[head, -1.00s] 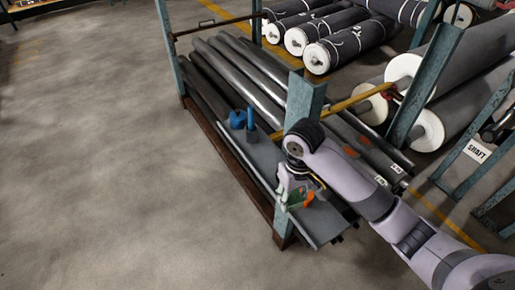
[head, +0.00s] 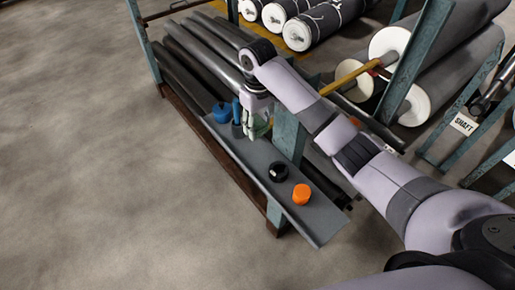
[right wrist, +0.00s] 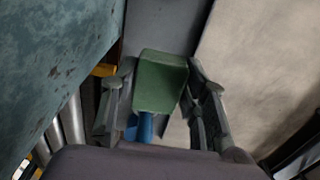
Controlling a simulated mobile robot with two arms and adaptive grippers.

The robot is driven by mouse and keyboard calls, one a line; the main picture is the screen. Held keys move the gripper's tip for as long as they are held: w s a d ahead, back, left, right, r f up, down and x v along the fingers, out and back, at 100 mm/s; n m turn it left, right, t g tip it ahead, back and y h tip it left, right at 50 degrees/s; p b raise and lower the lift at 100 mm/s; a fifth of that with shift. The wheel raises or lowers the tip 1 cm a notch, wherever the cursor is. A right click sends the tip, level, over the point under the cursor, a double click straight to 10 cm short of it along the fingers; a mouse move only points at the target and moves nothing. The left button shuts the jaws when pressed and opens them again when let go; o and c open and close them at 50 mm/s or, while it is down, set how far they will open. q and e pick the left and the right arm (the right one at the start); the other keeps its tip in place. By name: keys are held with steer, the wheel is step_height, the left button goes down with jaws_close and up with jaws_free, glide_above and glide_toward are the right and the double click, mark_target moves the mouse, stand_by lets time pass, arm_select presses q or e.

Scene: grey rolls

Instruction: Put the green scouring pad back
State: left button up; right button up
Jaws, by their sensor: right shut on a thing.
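My right gripper (head: 252,126) is shut on the green scouring pad (right wrist: 160,84), a green block between its two fingers in the right wrist view. In the head view the pad (head: 262,128) shows only in part beside the fingers. The gripper is over the grey shelf board (head: 243,153), close to a dark holder with a blue item (head: 236,111) standing in it. In the right wrist view a bit of something blue (right wrist: 145,127) shows below the pad. I cannot tell whether the pad touches the board. My left gripper is out of view.
A blue object (head: 222,112) sits left of the holder. A black round object (head: 278,171) and an orange cylinder (head: 302,194) stand nearer on the board. A teal rack post (head: 288,137) rises close to the gripper. Long grey rolls (head: 205,52) lie behind.

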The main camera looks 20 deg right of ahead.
glide_above(258, 153)
step_height(258, 153, down, 6)
steer(key=shift+s+f, duration=0.1)
step_height(258, 153, down, 4)
steer(key=shift+p, duration=0.3)
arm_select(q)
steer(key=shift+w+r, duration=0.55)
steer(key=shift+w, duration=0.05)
arm_select(e)
steer(key=shift+f, duration=0.2)
steer(key=shift+f, duration=0.1)
steer(key=o, duration=1.1)
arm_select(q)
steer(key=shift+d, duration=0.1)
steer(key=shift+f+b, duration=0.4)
arm_select(e)
step_height(258, 153, up, 12)
steer(key=shift+r, duration=0.15)
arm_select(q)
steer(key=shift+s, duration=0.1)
